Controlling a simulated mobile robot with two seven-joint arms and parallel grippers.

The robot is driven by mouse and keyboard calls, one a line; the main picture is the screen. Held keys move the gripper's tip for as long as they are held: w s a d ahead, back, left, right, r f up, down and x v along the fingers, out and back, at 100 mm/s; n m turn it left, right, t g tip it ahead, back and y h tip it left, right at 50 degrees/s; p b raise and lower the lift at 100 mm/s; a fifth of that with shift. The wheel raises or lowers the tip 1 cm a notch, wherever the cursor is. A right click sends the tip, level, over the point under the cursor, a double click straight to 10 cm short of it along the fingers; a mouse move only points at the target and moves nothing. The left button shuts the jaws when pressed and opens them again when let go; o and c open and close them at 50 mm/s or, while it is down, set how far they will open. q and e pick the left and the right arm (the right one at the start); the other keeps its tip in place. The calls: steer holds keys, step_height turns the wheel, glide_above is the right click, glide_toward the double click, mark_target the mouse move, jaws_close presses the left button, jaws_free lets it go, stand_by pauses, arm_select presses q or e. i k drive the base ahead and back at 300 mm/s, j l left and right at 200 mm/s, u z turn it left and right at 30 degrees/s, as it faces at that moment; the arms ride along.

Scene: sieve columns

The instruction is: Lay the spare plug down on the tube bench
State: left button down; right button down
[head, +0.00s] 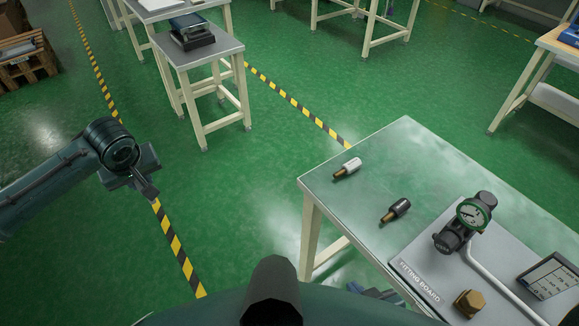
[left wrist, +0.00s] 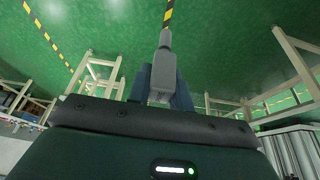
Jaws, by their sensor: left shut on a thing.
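My left gripper (head: 146,188) is over the green floor at the left of the head view, away from the benches. In the left wrist view its dark blue fingers (left wrist: 165,88) are shut on a grey plug-like piece (left wrist: 163,68) with a narrower far end, which I take for the spare plug. In the head view that piece is small and dark. A bench (head: 345,205) stands at the right; I cannot tell whether it is the tube bench. My right gripper (head: 375,293) seems to show at the bench's near edge, mostly hidden.
On the bench lie a white plug (head: 347,168) and a black plug (head: 395,211), both brass-tipped. A smaller table (head: 222,47) with a device stands behind.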

mark_target(370, 211)
steer(key=i+j, duration=0.8)
steer(key=i+j+z, duration=0.1)
steer(key=z, duration=2.85)
